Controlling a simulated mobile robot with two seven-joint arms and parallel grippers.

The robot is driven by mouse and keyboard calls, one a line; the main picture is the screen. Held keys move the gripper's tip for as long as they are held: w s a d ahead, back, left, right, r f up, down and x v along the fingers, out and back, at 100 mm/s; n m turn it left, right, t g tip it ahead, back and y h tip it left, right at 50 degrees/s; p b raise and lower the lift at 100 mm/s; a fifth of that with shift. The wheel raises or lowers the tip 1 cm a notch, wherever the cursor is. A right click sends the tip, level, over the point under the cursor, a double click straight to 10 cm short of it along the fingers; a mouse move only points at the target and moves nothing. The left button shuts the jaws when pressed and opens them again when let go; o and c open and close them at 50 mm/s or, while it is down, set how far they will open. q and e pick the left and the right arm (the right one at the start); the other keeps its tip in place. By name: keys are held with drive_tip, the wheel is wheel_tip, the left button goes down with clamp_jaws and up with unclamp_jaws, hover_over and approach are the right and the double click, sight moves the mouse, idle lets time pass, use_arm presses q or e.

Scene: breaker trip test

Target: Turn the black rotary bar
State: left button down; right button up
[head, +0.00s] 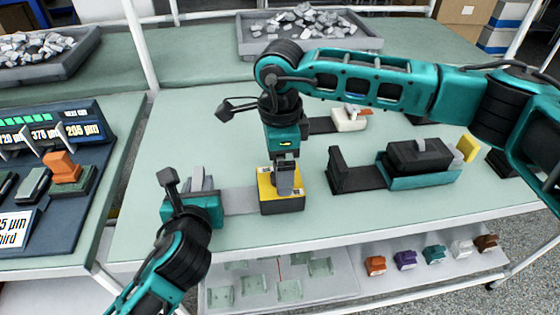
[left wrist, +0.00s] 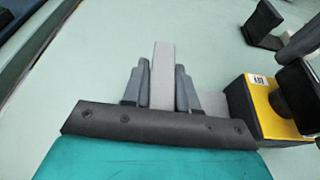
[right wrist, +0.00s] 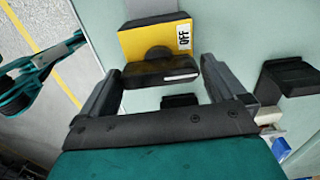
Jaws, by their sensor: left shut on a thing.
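A box with a yellow top (head: 265,186) and dark base stands on the table. In the right wrist view its yellow face (right wrist: 150,38) has an "OFF" label and carries the black rotary bar (right wrist: 158,73), which has a pale mark near one end. My right gripper (head: 285,184) is above the box and hides the bar in the head view. Its fingers are open, one near each end of the bar; contact is unclear. My left gripper (head: 202,182) is shut on a grey upright plate (left wrist: 162,75) left of the box. A flat grey strip (head: 240,200) runs between them.
Right of the box are a dark bracket (head: 352,180) and a teal holder (head: 420,178) with a black block. A white piece (head: 349,121) lies behind. Grey trays (head: 310,40) of rubble stand at the back. A sign panel (head: 50,165) is at left.

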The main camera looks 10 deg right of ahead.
wheel_tip(320, 180, up, 12)
idle(0.7)
use_arm(q)
drive_tip(key=c, duration=0.8)
unclamp_jaws()
